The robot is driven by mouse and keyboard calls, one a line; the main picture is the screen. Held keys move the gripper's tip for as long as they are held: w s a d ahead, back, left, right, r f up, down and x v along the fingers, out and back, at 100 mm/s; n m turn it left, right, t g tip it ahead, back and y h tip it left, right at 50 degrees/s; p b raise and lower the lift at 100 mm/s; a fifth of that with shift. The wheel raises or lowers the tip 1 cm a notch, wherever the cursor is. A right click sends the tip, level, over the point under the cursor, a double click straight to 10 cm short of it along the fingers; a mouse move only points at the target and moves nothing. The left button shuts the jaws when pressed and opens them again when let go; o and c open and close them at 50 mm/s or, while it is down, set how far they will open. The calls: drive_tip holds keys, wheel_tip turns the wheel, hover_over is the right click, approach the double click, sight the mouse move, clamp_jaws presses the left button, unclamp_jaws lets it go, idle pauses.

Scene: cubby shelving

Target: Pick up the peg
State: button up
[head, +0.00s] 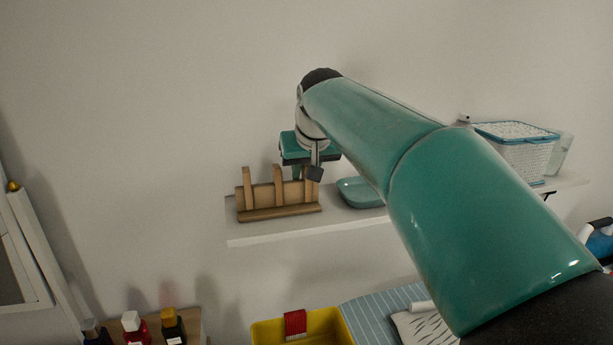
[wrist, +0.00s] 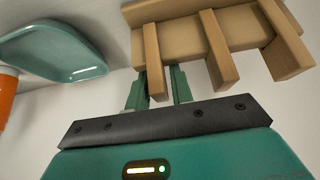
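A light wooden rack (head: 280,211) with three upright wooden pegs stands on the wall shelf. Its left peg (head: 247,188) and middle peg (head: 278,186) show clearly in the head view; the right one is partly behind my gripper (head: 297,172). In the wrist view, my gripper (wrist: 158,90) has its two green fingers apart, on either side of the end peg (wrist: 154,62). Small gaps seem to show beside the peg, and contact is not clear. The other pegs (wrist: 220,52) stand clear of the fingers.
A teal dish (head: 360,192) sits right of the rack on the white shelf (head: 270,236), close to my gripper. A white basket (head: 515,155) stands farther right. A yellow bin (head: 270,333) and several bottles (head: 133,325) are below. The wall is close behind.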

clamp_jaws()
drive_tip(key=shift+r, duration=0.2)
drive_tip(key=shift+r, duration=0.6)
drive_tip(key=s+d+r, duration=0.7)
drive_tip(key=d+r, duration=0.4)
drive_tip(key=shift+s+d+r, duration=0.25)
drive_tip(key=shift+s+d, duration=0.05)
drive_tip(key=shift+s, duration=0.1)
drive_tip(key=shift+d, duration=0.15)
